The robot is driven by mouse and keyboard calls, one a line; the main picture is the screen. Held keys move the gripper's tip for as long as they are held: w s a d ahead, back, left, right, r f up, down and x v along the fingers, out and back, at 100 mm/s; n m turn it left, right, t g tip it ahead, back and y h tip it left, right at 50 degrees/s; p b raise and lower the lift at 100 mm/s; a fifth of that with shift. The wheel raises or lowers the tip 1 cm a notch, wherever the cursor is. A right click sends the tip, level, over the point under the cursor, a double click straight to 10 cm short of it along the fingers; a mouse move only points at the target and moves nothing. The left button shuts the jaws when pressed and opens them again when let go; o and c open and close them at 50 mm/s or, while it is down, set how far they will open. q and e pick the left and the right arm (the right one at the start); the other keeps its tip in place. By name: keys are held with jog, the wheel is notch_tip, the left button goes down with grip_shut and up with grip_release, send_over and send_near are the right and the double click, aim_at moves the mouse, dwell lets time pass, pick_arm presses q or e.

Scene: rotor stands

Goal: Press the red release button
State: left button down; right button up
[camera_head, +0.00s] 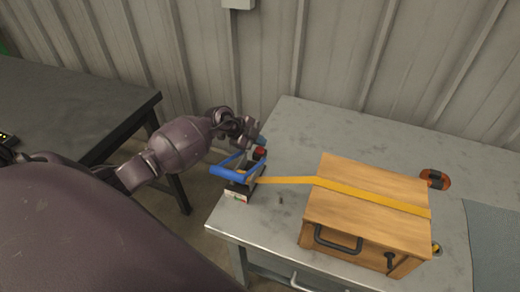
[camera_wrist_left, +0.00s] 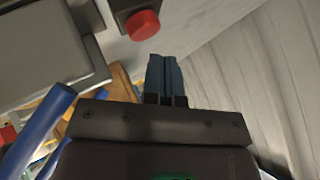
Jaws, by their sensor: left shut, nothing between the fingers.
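The red release button (camera_head: 260,153) is a round red cap beside the blue-handled strap device (camera_head: 236,168) at the left of the metal table. In the left wrist view the red button (camera_wrist_left: 142,25) sits on a dark base near the top. My left gripper (camera_head: 262,141) is shut and empty, close to the button. Its blue-grey fingertips show in the left wrist view (camera_wrist_left: 164,62), just below and right of the button, with a small gap in the picture. I cannot tell whether they touch it. My right gripper is not in view.
A yellow strap (camera_head: 285,181) runs from the device over a wooden chest (camera_head: 365,215) with black handles. An orange-red and black item (camera_head: 435,179) lies behind the chest. A dark table (camera_head: 75,105) stands left, before a ribbed wall. The metal table's back is clear.

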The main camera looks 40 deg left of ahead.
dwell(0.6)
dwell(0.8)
pick_arm(q)
jog(key=shift+f, duration=0.2)
dwell(0.3)
jog(key=shift+f, duration=0.3)
